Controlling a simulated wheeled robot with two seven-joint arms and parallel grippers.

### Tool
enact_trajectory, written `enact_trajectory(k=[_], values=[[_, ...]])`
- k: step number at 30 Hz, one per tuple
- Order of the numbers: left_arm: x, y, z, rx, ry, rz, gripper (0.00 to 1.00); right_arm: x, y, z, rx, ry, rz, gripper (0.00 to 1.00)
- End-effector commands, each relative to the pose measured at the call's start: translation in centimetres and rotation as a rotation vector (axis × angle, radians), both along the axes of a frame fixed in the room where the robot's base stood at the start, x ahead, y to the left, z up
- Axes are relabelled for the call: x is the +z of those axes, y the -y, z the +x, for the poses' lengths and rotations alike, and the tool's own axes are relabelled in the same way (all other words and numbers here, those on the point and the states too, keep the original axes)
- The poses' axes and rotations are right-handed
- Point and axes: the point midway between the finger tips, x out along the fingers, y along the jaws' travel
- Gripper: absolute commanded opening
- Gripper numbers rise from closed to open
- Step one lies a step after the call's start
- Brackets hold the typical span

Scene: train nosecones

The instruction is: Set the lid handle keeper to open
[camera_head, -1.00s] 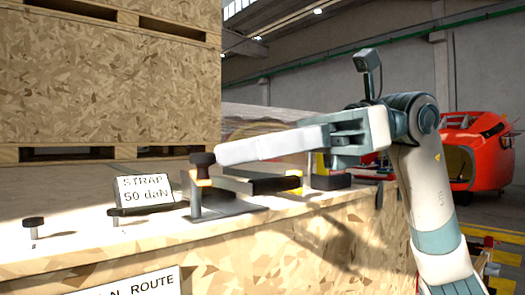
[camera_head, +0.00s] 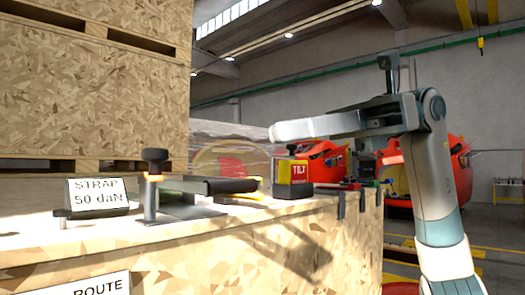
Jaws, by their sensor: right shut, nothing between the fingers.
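A black knob (camera_head: 155,157) sits on an upright post with a small orange mark, on a grey plate on top of the wooden crate (camera_head: 240,245). This looks like the keeper; which setting it is in I cannot tell. A dark handle bar (camera_head: 212,185) runs right from behind the post. My right gripper (camera_head: 278,131) is shut and empty, its pale fingers pointing left. In the picture it is up and to the right of the knob, clear of it, above the yellow tilt box. My left gripper is not in view.
A "STRAP 50 daN" sign (camera_head: 97,194) stands left of the post. Stacked wooden crates (camera_head: 90,95) rise behind. Red nosecones (camera_head: 455,165) stand beyond.

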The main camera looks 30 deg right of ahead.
Motion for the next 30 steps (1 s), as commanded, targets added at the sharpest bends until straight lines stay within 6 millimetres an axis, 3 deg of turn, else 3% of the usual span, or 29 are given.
enact_trajectory(k=[6, 30], values=[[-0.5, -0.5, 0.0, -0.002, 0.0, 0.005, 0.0, 0.3, 1.6, -0.3, -0.001, 0.001, 0.001, 0.0], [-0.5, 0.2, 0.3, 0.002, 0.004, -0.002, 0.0, 0.4, 1.7, -0.3, -0.001, 0.0, 0.001, 0.0]])
